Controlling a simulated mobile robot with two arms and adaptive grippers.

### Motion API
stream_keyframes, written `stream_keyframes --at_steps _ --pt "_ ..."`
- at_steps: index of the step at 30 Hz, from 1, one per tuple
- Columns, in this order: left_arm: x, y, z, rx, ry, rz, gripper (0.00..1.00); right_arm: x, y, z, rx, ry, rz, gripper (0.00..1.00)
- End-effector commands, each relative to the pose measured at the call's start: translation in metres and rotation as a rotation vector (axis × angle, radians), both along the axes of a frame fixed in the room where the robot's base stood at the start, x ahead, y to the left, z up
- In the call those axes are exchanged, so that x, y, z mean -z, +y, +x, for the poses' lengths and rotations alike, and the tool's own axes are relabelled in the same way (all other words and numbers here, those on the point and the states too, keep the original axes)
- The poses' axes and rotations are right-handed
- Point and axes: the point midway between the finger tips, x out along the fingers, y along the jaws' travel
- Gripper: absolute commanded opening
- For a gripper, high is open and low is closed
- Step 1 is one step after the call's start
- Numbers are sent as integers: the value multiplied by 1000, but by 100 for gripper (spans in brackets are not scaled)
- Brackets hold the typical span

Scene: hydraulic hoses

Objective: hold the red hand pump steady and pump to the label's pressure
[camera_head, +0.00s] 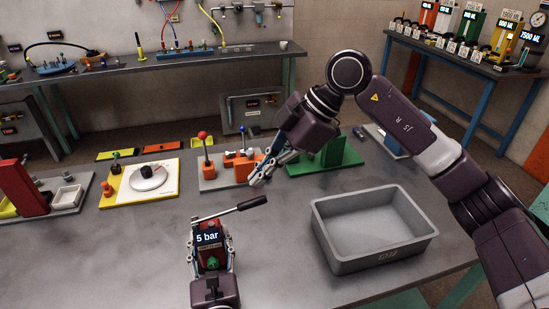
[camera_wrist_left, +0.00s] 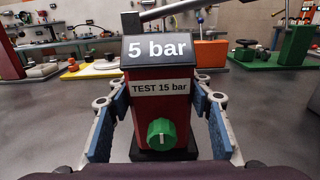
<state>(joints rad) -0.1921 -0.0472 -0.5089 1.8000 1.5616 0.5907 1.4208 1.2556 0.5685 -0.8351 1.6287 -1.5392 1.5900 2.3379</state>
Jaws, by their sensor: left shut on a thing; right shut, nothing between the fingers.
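The red hand pump (camera_head: 209,262) stands on the grey table with a dark display reading "5 bar" (camera_head: 207,238). In the left wrist view the pump (camera_wrist_left: 158,112) shows a label "TEST 15 bar" (camera_wrist_left: 160,87) and a green knob (camera_wrist_left: 161,132) on its front. My left gripper (camera_head: 212,255) is shut on the pump body, one finger on each side. The pump's lever (camera_head: 230,209) reaches up to the right and ends in a black grip (camera_head: 252,202). My right gripper (camera_head: 260,176) is shut and empty above the black grip, apart from it.
A grey bin (camera_head: 372,263) stands to the right of the pump. Behind are a white and yellow dial board (camera_head: 140,195), an orange fixture with a red-knobbed lever (camera_head: 203,139), and a green stand (camera_head: 345,152).

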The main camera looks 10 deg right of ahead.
Motion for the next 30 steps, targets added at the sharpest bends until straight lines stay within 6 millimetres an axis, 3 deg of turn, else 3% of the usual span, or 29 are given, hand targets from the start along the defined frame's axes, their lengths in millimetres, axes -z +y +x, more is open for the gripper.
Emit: stream_keyframes --at_steps 3,9,25,30 --pt "0 0 0 0 1 2 0 21 12 2 0 2 1 0" --pt "0 0 0 -1 1 2 0 46 5 8 2 2 0 0" --pt "0 0 0 0 1 2 0 56 3 10 2 2 5 0" --pt "1 0 0 0 1 2 0 71 -3 10 4 19 84 0"
